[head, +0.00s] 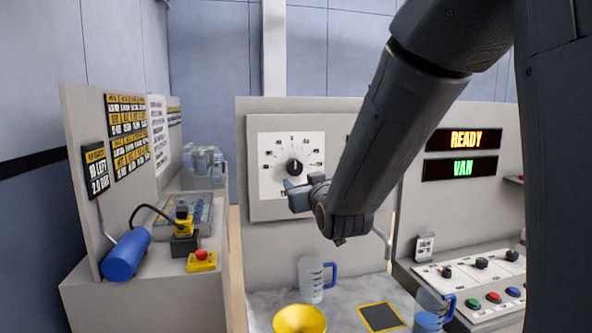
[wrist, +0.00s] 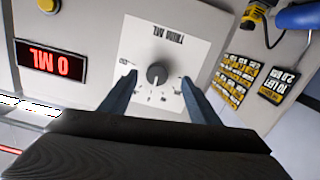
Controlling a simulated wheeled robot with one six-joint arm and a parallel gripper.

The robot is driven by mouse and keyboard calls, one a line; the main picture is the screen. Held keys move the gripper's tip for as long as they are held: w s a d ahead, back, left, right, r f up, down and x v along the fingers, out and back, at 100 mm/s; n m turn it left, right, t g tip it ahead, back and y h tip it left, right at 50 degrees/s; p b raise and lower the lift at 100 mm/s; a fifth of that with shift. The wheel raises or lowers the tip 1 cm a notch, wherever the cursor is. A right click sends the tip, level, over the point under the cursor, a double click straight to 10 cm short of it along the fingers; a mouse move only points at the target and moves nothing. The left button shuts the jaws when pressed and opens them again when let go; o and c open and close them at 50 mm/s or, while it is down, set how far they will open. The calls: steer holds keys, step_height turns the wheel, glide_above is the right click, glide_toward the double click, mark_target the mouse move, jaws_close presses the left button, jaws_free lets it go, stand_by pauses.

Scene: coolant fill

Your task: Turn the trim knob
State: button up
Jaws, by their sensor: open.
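The trim knob (head: 294,167) is a small round black knob on a white dial plate (head: 270,145) with marks around it, fixed to a grey upright panel. In the wrist view the knob (wrist: 157,73) shows upside down on its plate labelled TRIM ML (wrist: 150,45). My gripper (head: 296,192) is open and empty, in front of the panel just below the knob in the head view. In the wrist view its fingertips (wrist: 159,78) appear on either side of the knob. I cannot tell how far they are from the plate.
A red display (wrist: 50,62) reads 0 ML. Signs (head: 463,153) read READY and VAN. Below stand a blue-handled jug (head: 311,280), a yellow funnel (head: 300,319) and another jug (head: 430,310). A button console (head: 470,275) is at right; a blue cylinder (head: 126,255) lies at left.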

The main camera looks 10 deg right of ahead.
mark_target(295, 168)
steer(key=shift+t, duration=0.3)
steer(key=shift+w+r+p, duration=0.25)
steer(key=shift+w+p, duration=0.25)
steer(key=shift+w, duration=0.85)
steer(key=shift+w+r+p, duration=0.25)
steer(key=shift+w+p, duration=0.25)
steer(key=shift+w, duration=0.85)
steer(key=shift+w+r+p, duration=0.25)
steer(key=shift+w+p, duration=0.25)
steer(key=shift+w, duration=0.85)
steer(key=c, duration=1.1)
